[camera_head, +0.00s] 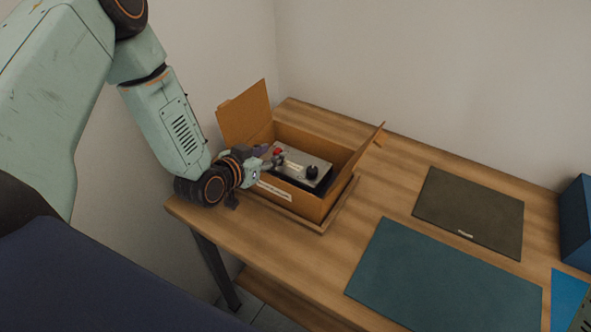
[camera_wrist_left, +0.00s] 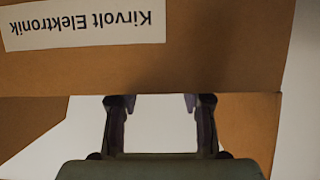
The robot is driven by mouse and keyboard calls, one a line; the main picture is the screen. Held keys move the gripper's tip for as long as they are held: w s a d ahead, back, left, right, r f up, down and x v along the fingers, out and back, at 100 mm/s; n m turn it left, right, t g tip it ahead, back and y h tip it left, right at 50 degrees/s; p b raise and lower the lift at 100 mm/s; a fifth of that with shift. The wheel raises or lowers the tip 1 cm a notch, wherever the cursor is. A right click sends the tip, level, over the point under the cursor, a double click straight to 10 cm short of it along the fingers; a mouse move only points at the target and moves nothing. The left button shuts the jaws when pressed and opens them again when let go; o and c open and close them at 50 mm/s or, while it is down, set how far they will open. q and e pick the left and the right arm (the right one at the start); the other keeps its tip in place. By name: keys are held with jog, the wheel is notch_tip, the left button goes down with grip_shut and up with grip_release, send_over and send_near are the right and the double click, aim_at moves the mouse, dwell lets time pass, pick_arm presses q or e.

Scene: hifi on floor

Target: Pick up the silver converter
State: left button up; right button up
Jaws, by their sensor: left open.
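The silver converter (camera_head: 303,165) lies inside an open cardboard box (camera_head: 312,204) on the wooden table. It has a black knob on its right part and a red part at its left end. My left gripper (camera_head: 272,157) is over the left side of the box, with its fingers close to the converter's red end. I cannot tell whether they touch it. The converter is not visible there.
The box's flaps stand open, one (camera_head: 245,113) at the back left and one (camera_head: 368,146) at the right. A teal mat (camera_head: 440,285) and a dark mat (camera_head: 470,212) lie to the right on the table (camera_head: 375,195). A blue box (camera_head: 577,222) stands at the far right.

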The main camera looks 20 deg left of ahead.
pick_arm(q)
jog(key=x, duration=0.2)
jog(key=shift+w+a+f, duration=0.15)
jog(key=shift+w+f, duration=0.15)
jog(key=shift+s+r, duration=0.2)
jog(key=shift+w+f, duration=0.2)
jog(key=shift+w, duration=0.05)
jog(key=c, duration=0.5)
jog(key=shift+s+r, duration=0.15)
grip_shut()
jog(key=shift+w+r, duration=0.1)
jog(key=shift+w, duration=0.15)
